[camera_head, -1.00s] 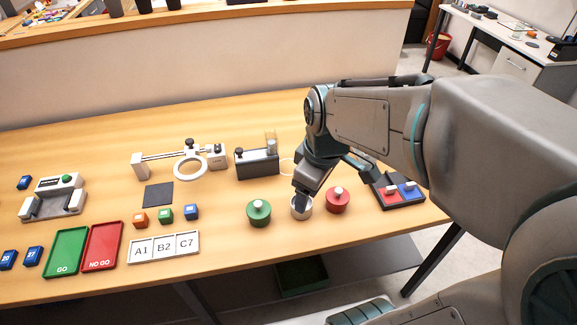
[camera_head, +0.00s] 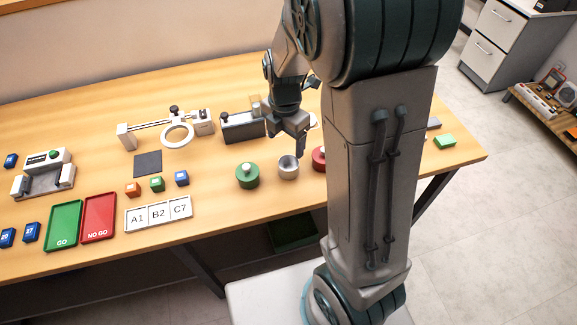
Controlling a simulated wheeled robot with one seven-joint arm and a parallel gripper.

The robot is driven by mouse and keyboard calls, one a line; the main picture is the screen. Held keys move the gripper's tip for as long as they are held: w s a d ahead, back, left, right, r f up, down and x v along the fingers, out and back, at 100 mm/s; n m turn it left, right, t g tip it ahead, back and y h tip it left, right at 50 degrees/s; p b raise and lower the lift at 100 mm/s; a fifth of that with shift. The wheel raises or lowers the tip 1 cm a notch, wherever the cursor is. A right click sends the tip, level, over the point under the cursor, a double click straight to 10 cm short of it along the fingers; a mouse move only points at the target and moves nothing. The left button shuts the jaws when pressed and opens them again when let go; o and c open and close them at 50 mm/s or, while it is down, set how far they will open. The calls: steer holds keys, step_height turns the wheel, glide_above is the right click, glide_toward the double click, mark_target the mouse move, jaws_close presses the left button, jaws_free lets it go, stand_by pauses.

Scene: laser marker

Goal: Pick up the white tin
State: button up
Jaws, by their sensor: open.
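My arm hides the right part of the red tin.
A grey fixture (camera_head: 242,127) stands behind the tins, close to my gripper. A ring stand (camera_head: 177,134), small coloured cubes (camera_head: 157,184) and a label tray (camera_head: 158,213) lie to the left. My arm covers the table's right part; a green block (camera_head: 444,141) shows beyond it.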

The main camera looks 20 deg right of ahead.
glide_toward(289, 163)
steer(key=shift+s+a+f, duration=0.7)
steer(key=shift+s+f, duration=0.15)
steer(key=shift+s, duration=0.1)
steer(key=f, duration=0.2)
steer(key=f+p, duration=0.1)
steer(key=f, duration=0.1)
steer(key=shift+s+d, duration=0.25)
steer(key=shift+d, duration=0.15)
steer(key=shift+f, duration=0.7)
steer(key=c, duration=1.1)
